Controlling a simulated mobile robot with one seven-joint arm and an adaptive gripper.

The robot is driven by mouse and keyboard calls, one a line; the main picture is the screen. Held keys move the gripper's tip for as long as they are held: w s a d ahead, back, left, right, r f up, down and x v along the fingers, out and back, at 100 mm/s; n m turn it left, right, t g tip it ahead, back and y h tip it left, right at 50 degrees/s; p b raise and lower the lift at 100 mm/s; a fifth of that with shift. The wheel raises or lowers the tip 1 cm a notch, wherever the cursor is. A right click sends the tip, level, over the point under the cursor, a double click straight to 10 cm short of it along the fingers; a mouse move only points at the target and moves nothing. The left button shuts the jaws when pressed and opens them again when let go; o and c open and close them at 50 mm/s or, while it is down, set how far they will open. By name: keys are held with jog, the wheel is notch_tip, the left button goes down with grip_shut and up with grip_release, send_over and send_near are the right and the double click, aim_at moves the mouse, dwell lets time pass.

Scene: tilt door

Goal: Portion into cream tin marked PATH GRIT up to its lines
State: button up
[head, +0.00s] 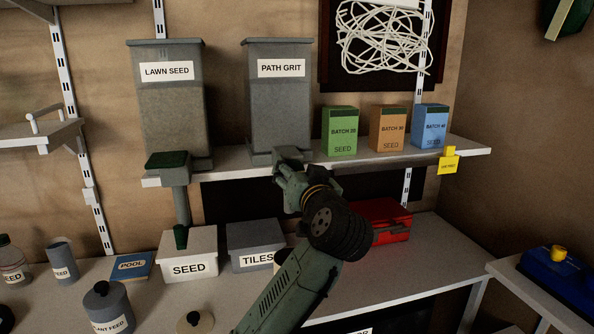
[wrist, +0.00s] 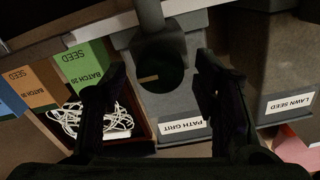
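The grey hopper marked PATH GRIT (head: 280,105) stands on the wall shelf. In the wrist view it appears upside down, with its label (wrist: 182,125) between my fingers. My gripper (head: 290,170) is at the front of this hopper's base, below the shelf edge. In the wrist view its two dark fingers (wrist: 163,88) are apart, with nothing held between them. No cream tin marked PATH GRIT is readable; a cream round lid (head: 195,322) is cut off at the bottom.
The LAWN SEED hopper (head: 170,110) has a green-topped spout (head: 168,159). Green, orange and blue seed boxes (head: 341,132) stand right of PATH GRIT. Below are a white SEED box (head: 189,255), a grey TILES box (head: 255,242) and a red box (head: 385,218).

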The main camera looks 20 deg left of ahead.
jog(key=c, duration=1.2)
jog(key=shift+o, duration=0.2)
jog(key=shift+m, duration=0.4)
jog(key=shift+d+f+m+b, duration=0.15)
jog(key=shift+m+b, duration=0.5)
jog(key=shift+m, duration=3.55)
jog(key=shift+f+m+b, duration=0.15)
jog(key=shift+m+b, duration=0.5)
jog(key=shift+m, duration=3.55)
jog(key=shift+w, duration=0.1)
jog(key=o, duration=1.2)
jog(key=shift+c, duration=0.2)
